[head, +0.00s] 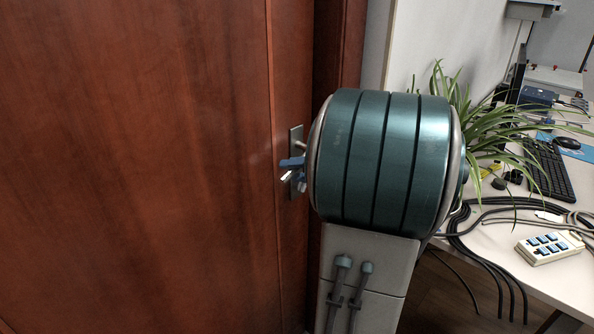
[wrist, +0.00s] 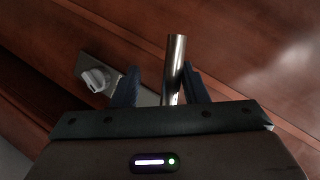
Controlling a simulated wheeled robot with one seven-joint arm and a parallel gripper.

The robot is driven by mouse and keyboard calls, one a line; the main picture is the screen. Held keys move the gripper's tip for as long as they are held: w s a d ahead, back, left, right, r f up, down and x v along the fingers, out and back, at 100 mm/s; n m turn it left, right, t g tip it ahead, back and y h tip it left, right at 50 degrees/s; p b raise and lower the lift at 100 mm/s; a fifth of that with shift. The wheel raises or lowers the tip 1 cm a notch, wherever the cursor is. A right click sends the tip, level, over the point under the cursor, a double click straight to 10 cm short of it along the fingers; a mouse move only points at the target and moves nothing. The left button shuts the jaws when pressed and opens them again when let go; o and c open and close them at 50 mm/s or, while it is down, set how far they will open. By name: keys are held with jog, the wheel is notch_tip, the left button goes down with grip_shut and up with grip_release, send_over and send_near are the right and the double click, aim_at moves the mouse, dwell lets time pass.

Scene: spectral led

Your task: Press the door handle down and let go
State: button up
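The door handle is a shiny metal bar (wrist: 176,62) in the wrist view. It runs between the two dark fingers of my gripper (wrist: 161,76), and its free end extends past them. My gripper is open, with a clear gap between the bar and the left finger. The bar is close to the right finger; I cannot tell if they touch. In the head view my gripper (head: 293,172) is at the handle plate (head: 296,138), and a small bright part of the handle (head: 287,177) shows between the bluish fingers. My arm hides the rest.
The reddish-brown door (head: 140,160) fills the left of the head view. A knob (wrist: 95,80) sits on the plate in the wrist view. At right, a desk (head: 500,240) carries a plant (head: 480,120), keyboard (head: 550,172), power strip (head: 549,247) and cables.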

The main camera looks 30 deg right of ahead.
jog(key=v, duration=1.3)
jog(key=shift+s+d, duration=0.2)
jog(key=shift+s, duration=0.1)
jog(key=s+a+r+n+g+h+p, duration=0.1)
jog(key=a+n+g+h+p, duration=0.1)
jog(key=a+p, duration=0.3)
jog(key=s+a+r+n+g+h+p, duration=0.1)
jog(key=a+g+p, duration=0.3)
jog(key=a, duration=0.8)
jog(key=s+a+r+n+g+h+p, duration=0.1)
jog(key=s+a+n+g+h+p, duration=0.2)
jog(key=a+p, duration=0.4)
jog(key=shift+s+a+r+n, duration=0.2)
jog(key=shift+a+n, duration=0.2)
jog(key=shift+a, duration=0.95)
